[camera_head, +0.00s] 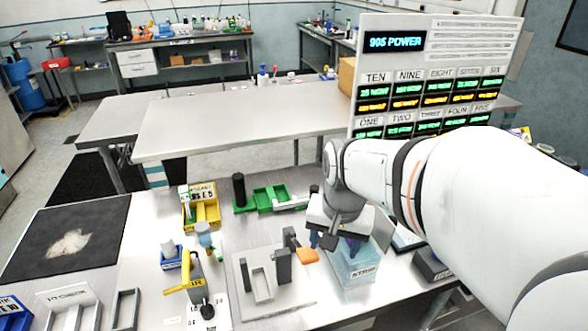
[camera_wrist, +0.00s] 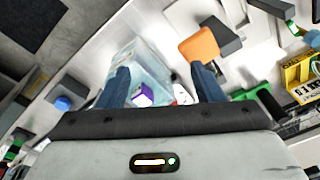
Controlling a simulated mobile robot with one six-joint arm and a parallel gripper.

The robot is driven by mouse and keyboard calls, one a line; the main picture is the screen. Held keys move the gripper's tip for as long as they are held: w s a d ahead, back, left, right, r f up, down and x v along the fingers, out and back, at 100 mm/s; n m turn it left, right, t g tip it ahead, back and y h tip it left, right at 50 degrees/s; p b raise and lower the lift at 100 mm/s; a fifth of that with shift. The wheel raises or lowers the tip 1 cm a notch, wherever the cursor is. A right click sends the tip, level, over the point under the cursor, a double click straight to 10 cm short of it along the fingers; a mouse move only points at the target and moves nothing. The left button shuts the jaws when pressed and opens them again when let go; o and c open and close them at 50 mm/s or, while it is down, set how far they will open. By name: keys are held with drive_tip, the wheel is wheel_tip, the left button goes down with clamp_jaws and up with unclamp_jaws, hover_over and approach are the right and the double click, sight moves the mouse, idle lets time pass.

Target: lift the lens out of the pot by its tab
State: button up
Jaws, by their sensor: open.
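A clear, pale blue pot (camera_head: 360,268) with a label on its front stands near the table's front edge, below my gripper (camera_head: 338,243). In the wrist view the pot (camera_wrist: 150,58) shows between and beyond the fingers of my gripper (camera_wrist: 161,72). A small purple and white piece (camera_wrist: 143,96) shows at the pot, close to the left finger; it may be the lens or its tab, but I cannot tell. The gripper hides part of the pot's top in the head view.
A grey fixture plate (camera_head: 262,300) with uprights and an orange block (camera_head: 307,256) stands just left of the pot. A green tray (camera_head: 265,199) and a yellow bin (camera_head: 205,212) lie farther back. A dark box (camera_head: 430,266) is right of the pot.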

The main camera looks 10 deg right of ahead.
drive_tip(key=w+d+m, duration=0.2)
drive_tip(key=m, duration=0.1)
drive_tip(key=w+d+f+m+g, duration=0.1)
drive_tip(key=w+d+m, duration=0.1)
drive_tip(key=d+m, duration=0.1)
drive_tip(key=w+d+m, duration=0.2)
drive_tip(key=d+m, duration=0.1)
drive_tip(key=m, duration=0.1)
drive_tip(key=shift+w+d+f+m+g+p, duration=0.25)
drive_tip(key=shift+w+f+m+g+p, duration=0.05)
drive_tip(key=shift+w, duration=0.1)
drive_tip(key=shift+w+d+f+m, duration=0.15)
drive_tip(key=shift+d+m, duration=0.1)
drive_tip(key=shift+m, duration=0.15)
drive_tip(key=shift+d+f, duration=0.1)
drive_tip(key=shift+f, duration=0.15)
drive_tip(key=f, duration=0.2)
drive_tip(key=f+p, duration=0.1)
drive_tip(key=f, duration=0.4)
drive_tip(key=shift+w+a+f, duration=0.1)
drive_tip(key=shift+w+a, duration=0.1)
drive_tip(key=shift+w, duration=0.1)
drive_tip(key=shift+s, duration=0.1)
clamp_jaws()
